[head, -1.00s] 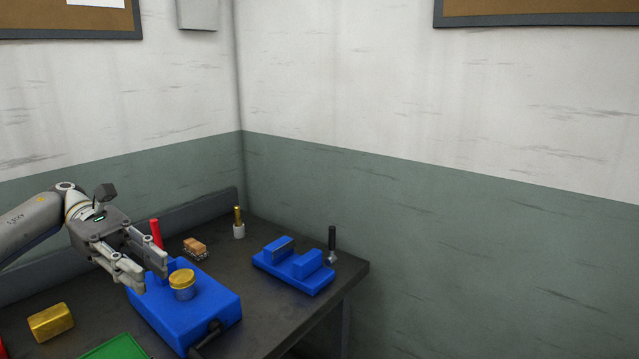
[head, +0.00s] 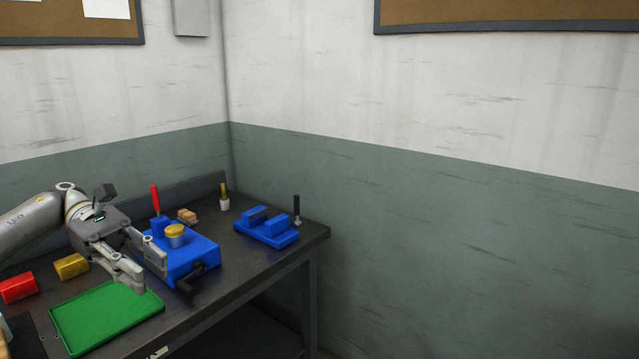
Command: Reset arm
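My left gripper (head: 150,271) comes in from the left over the dark workbench. Its fingers are spread apart with nothing between them, so it is open. It hangs between the green tray and the blue press block (head: 203,252). A round gold tin (head: 175,232) sits on top of the block, to the right of the gripper and apart from it. A red lever (head: 155,199) stands up behind the tin. The gripper covers the left part of the block. My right gripper is not in view.
A green tray (head: 105,316) lies at the front, with gold (head: 71,266) and red (head: 18,288) blocks behind it. A blue fixture (head: 277,228) and black-handled tool (head: 297,208) stand near the right edge. Floor space right of the bench is clear.

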